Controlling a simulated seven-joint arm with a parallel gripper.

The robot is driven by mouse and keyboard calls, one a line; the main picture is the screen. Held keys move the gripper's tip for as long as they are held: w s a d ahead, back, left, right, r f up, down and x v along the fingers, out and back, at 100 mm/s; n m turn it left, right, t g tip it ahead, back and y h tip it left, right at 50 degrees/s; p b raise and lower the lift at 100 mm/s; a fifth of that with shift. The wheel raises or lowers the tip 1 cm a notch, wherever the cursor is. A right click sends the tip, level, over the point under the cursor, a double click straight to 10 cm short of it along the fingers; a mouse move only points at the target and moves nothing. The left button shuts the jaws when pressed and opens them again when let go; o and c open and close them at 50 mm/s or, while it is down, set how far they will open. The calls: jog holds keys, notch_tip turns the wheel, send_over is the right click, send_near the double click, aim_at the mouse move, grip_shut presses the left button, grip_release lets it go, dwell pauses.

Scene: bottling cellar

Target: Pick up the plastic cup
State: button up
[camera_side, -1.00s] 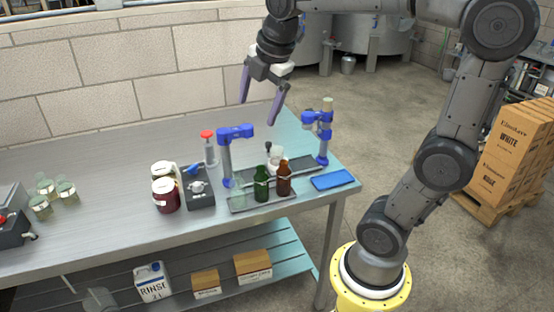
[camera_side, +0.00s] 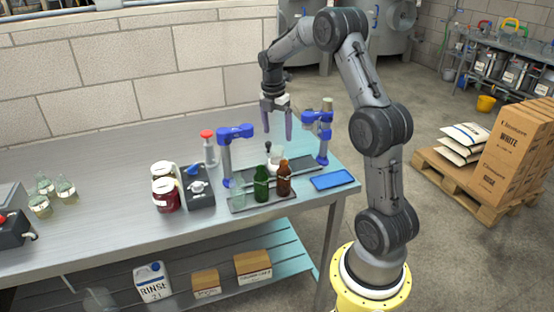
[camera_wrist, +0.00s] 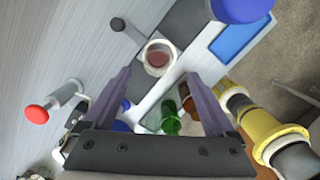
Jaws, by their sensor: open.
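A white plastic cup (camera_side: 276,158) stands on the bench behind the bottles, between two blue-topped stands. In the wrist view the cup (camera_wrist: 160,57) is seen from above as a white ring with a reddish-brown inside. My gripper (camera_side: 278,137) is open and points down, with its fingertips above the cup. In the wrist view the gripper's purple fingers (camera_wrist: 159,74) spread wide, and the cup lies just beyond their tips, between their lines. Nothing is between the fingers.
Green (camera_side: 261,184) and brown (camera_side: 284,178) bottles stand on a tray in front of the cup. Blue-topped stands (camera_side: 236,134) flank it. A red-topped bottle (camera_side: 209,147) is at left, a blue pad (camera_side: 333,180) at right.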

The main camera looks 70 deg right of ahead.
aim_at(277, 150)
jog(key=shift+w+d+f, duration=0.1)
jog(key=shift+d+f, duration=0.05)
jog(key=shift+f, duration=2)
jog(key=shift+d+f, duration=0.1)
jog(key=shift+f, duration=2.05)
jog(key=c, duration=1.4)
grip_shut()
jog(key=shift+r, duration=0.15)
